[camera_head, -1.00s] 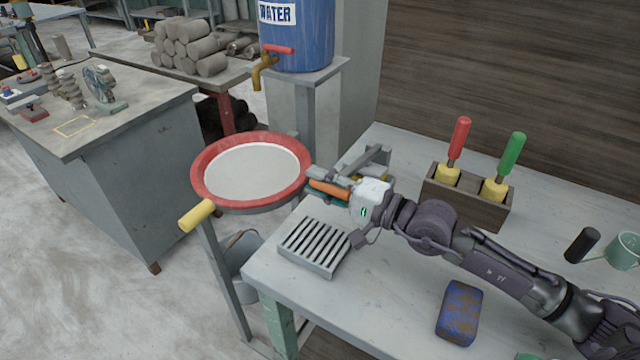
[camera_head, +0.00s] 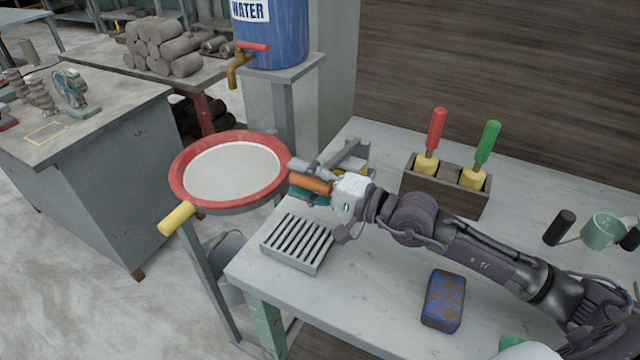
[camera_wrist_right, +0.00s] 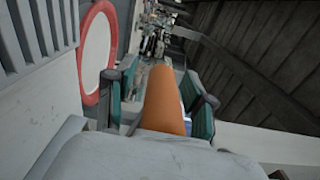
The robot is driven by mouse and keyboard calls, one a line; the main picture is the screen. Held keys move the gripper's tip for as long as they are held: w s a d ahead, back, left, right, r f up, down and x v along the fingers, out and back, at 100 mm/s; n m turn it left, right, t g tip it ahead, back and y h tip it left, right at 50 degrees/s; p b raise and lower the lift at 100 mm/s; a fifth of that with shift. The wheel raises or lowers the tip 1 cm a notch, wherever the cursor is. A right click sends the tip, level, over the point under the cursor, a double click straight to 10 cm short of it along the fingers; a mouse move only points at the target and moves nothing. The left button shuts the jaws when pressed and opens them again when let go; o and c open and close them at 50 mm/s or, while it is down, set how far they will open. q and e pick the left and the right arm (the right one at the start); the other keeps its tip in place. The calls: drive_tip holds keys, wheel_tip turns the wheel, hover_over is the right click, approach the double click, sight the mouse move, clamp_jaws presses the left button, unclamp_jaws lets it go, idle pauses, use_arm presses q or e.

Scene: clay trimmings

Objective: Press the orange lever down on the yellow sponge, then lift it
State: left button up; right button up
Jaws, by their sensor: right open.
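The orange lever (camera_head: 312,183) points left from a grey metal frame (camera_head: 345,158) at the far left of the workbench. My right gripper (camera_head: 308,181) is at the lever, its jaws open around it. In the right wrist view the lever (camera_wrist_right: 165,100) stands between the two teal-padded fingers, with a gap visible beside it. A bit of yellow (camera_head: 366,174) shows behind the gripper by the frame; the gripper hides most of it, so I cannot tell if it is the sponge or if the lever touches it. My left gripper is not in view.
A red-rimmed round basin (camera_head: 232,170) on a stand is just left of the gripper. A slotted grey rack (camera_head: 297,243) lies in front. A wooden holder (camera_head: 445,188) with red- and green-handled tools stands behind my arm. A blue-brown block (camera_head: 443,300) lies nearer.

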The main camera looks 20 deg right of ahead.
sight(331, 192)
drive_tip(key=v, duration=1)
drive_tip(key=shift+s+d+f, duration=0.1)
drive_tip(key=shift+d+f, duration=0.05)
drive_tip(key=shift+s+d, duration=0.4)
drive_tip(key=shift+s, duration=0.1)
